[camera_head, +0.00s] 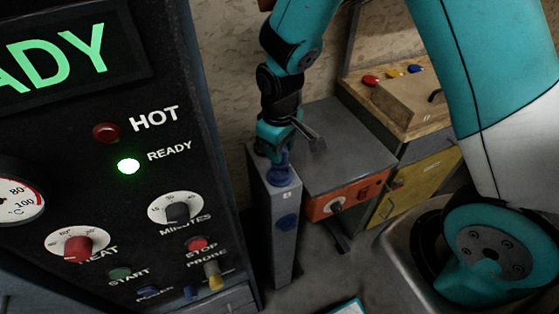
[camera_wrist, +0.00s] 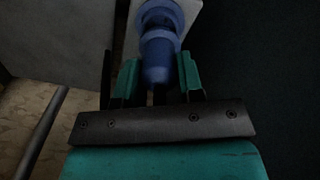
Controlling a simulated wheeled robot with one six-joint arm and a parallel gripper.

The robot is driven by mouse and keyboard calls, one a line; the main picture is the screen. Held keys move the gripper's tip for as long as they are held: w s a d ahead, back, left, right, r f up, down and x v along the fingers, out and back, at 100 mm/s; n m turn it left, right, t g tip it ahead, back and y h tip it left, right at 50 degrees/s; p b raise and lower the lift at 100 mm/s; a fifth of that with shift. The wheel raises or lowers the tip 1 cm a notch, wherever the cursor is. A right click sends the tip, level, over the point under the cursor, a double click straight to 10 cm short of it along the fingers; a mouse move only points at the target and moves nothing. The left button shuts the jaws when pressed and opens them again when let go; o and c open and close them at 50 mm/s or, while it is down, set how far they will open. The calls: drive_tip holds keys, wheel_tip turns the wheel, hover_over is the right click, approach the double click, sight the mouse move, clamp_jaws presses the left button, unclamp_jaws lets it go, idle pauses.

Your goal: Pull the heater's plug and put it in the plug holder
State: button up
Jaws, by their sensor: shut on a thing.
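My gripper (camera_head: 275,148) is over the top of a narrow grey post (camera_head: 284,248), pointing down. In the wrist view its green fingers (camera_wrist: 157,82) are shut on a blue plug (camera_wrist: 158,62). The plug (camera_head: 281,175) also shows in the head view at the post's top. Its wide collar is against or close to a pale face of the post (camera_wrist: 190,12); I cannot tell how deep it sits. A second blue round fitting (camera_head: 287,222) is lower on the post's front. The plug's cord and a plug holder cannot be made out.
A black control panel (camera_head: 120,190) fills the left, with a lit green READY lamp (camera_head: 128,166). A grey box with an orange front (camera_head: 345,198) stands right of the post. Behind it is a wooden bench (camera_head: 425,120) with a yellow door. A grey bin (camera_head: 398,250) is at right.

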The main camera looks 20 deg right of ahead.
drive_tip(key=shift+r+p, duration=1.25)
drive_tip(key=shift+r, duration=0.45)
